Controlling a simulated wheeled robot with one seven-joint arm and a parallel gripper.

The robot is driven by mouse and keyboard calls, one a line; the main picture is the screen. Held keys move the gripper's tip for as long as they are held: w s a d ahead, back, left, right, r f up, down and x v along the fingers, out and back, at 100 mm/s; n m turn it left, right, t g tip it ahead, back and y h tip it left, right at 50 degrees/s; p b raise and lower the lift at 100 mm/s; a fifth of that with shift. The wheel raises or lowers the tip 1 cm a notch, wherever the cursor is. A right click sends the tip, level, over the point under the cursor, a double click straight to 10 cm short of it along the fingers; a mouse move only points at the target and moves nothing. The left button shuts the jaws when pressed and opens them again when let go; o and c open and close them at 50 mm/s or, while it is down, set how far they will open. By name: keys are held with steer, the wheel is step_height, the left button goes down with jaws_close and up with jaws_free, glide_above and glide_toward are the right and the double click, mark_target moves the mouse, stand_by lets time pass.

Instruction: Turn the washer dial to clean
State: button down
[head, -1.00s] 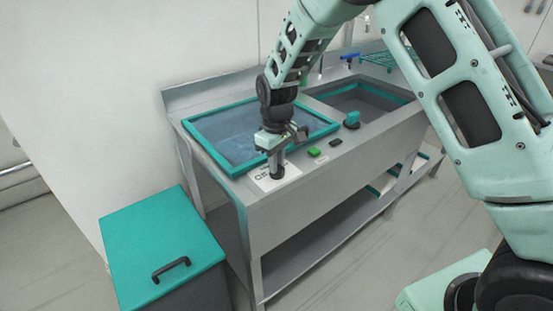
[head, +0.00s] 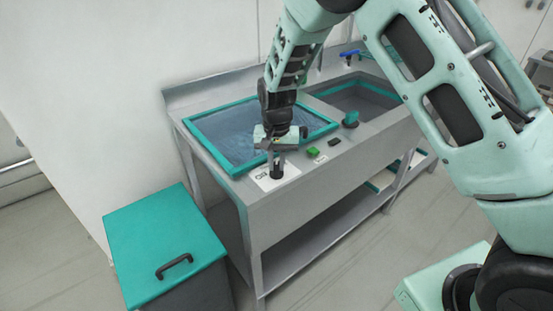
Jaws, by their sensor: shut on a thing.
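The washer (head: 325,168) is a grey metal bench with two basins. Its dial (head: 277,172) is a small dark knob on a white label plate (head: 265,181) at the front left of the top. My gripper (head: 277,160) points down over the dial and is shut on it. The jaws hide the upper part of the dial. The marks on the plate are too small to read, so I cannot tell which setting the dial points to.
A green button (head: 313,151) and a dark switch (head: 334,142) lie right of the dial. A teal knob (head: 351,119) stands beyond them. The left basin (head: 225,133) has a teal rim. A teal-lidded bin (head: 165,245) stands at the left.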

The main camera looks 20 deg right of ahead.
mark_target(277, 165)
steer(key=shift+w+r+m+p, duration=0.1)
steer(key=shift+m+p, duration=0.45)
steer(key=shift+m, duration=1.35)
steer(key=c, duration=1.4)
jaws_free()
steer(key=shift+o, duration=0.2)
step_height(277, 165, up, 17)
steer(key=b, duration=0.2)
steer(key=shift+r, duration=0.2)
